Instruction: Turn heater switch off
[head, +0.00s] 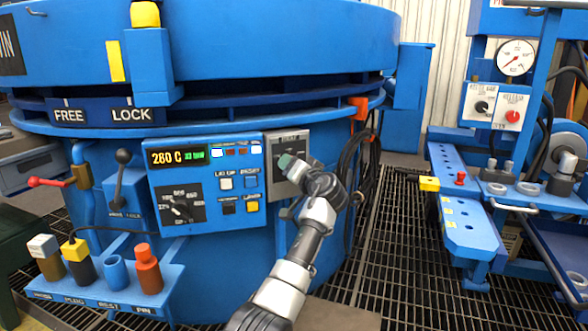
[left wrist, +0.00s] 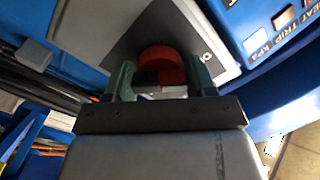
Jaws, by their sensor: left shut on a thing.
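The heater switch is a round red knob (left wrist: 160,62) on a dark square of a grey plate (head: 274,172) on the blue furnace wall, right of the display panel. In the left wrist view the grey plate (left wrist: 88,28) is tilted, with a small white mark beside the knob. My left gripper (head: 289,163) is at this plate in the head view and covers the knob there. In the left wrist view its green fingertips (left wrist: 160,80) are on both sides of the knob, shut on it. The knob's pointer direction is not clear. My right gripper is not in view.
The panel (head: 205,180) left of the plate has a lit 280 C display, buttons and a black dial. A blue holder (head: 130,300) with several coloured pieces stands lower left. Black cables (head: 360,160) hang right of the plate. Grating floor (head: 385,240) is open between furnace and blue bench.

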